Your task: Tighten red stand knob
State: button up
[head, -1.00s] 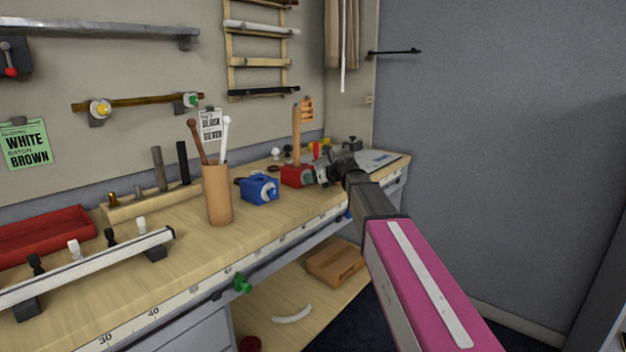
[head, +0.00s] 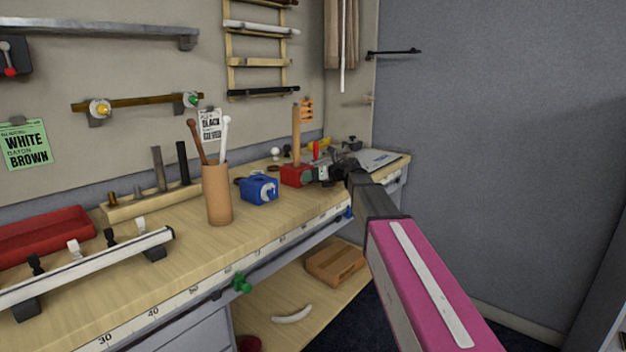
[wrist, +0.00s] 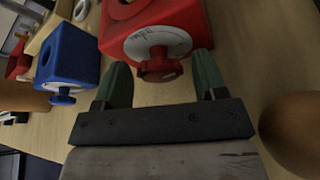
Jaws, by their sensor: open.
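The red stand (head: 293,176) stands on the workbench with a wooden rod upright in it. In the wrist view the red stand (wrist: 150,25) fills the top middle. Its red knob (wrist: 160,70) sits on a pale round dial on the face towards me. My gripper (wrist: 163,85) is open, its two green fingers on either side of the knob, with a visible gap on each side. In the head view my gripper (head: 322,172) is at the right side of the red stand, and the knob is hidden there.
A blue stand (head: 258,190) with its own knob is left of the red one, and also shows in the wrist view (wrist: 66,62). A brown cup (head: 217,195) with two batons stands further left. A blurred brown rounded thing (wrist: 292,135) is close at the right in the wrist view.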

jog(key=v, duration=1)
jog(key=shift+s+d+r, duration=0.1)
jog(key=shift+d+r, duration=0.05)
jog(key=shift+d, duration=0.15)
jog(key=shift+s+a+n+h, duration=0.3)
jog(key=shift+s+n, duration=0.15)
jog(key=shift+n, duration=0.25)
jog(key=shift+s+a+n+t+h, duration=0.2)
jog(key=shift+a+n+t+h, duration=0.1)
jog(key=shift+n+t, duration=0.35)
jog(key=x, duration=1)
jog(key=shift+w+a+f, duration=0.2)
jog(key=shift+w+f, duration=0.05)
jog(key=shift+w, duration=0.05)
